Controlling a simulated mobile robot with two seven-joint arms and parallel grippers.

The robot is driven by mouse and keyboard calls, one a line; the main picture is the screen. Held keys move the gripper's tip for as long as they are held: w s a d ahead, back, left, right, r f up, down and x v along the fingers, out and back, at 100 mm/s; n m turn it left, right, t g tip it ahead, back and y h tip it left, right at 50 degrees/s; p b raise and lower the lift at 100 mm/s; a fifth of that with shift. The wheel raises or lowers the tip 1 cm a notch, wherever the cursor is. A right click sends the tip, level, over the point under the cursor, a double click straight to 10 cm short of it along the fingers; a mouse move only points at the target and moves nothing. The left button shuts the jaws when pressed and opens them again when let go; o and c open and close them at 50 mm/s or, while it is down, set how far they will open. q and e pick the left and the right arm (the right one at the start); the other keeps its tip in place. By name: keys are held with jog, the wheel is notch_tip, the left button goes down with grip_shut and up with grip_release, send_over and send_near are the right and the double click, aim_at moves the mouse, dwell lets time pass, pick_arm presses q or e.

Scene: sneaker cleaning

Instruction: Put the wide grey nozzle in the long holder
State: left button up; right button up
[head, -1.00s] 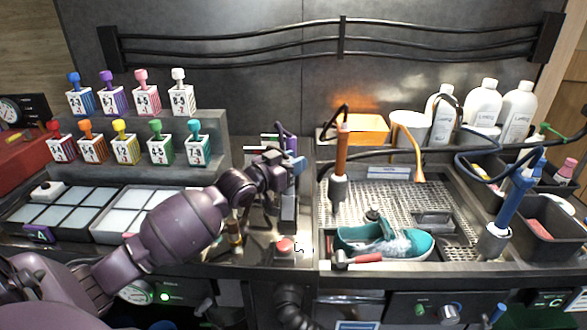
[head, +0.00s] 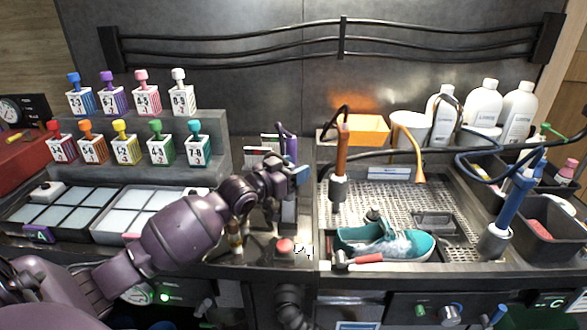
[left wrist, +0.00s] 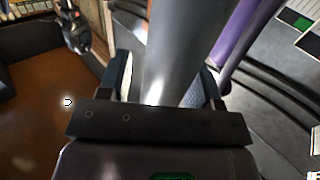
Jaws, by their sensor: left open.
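My left gripper (head: 299,175) is over the narrow counter strip between the white trays and the perforated wash tray. In the left wrist view, its open fingers (left wrist: 170,85) stand on either side of a thick, smooth grey cylinder (left wrist: 185,45). This may be the wide grey nozzle, but its ends are hidden and I cannot tell for sure. A purple tube (left wrist: 243,35) runs beside it; a purple upright part (head: 291,150) also shows just behind the gripper in the head view. I cannot make out the long holder with certainty. My right gripper is not in view.
A teal sneaker (head: 385,241) lies in the wash tray (head: 440,190), with a red-handled tool (head: 360,260) in front. An orange-handled tool (head: 341,150) and a blue-handled tool (head: 515,200) stand nearby. A red button (head: 284,246) is below the gripper.

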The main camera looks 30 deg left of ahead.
pick_arm(q)
jog(key=shift+r, duration=0.2)
jog(key=v, duration=1.2)
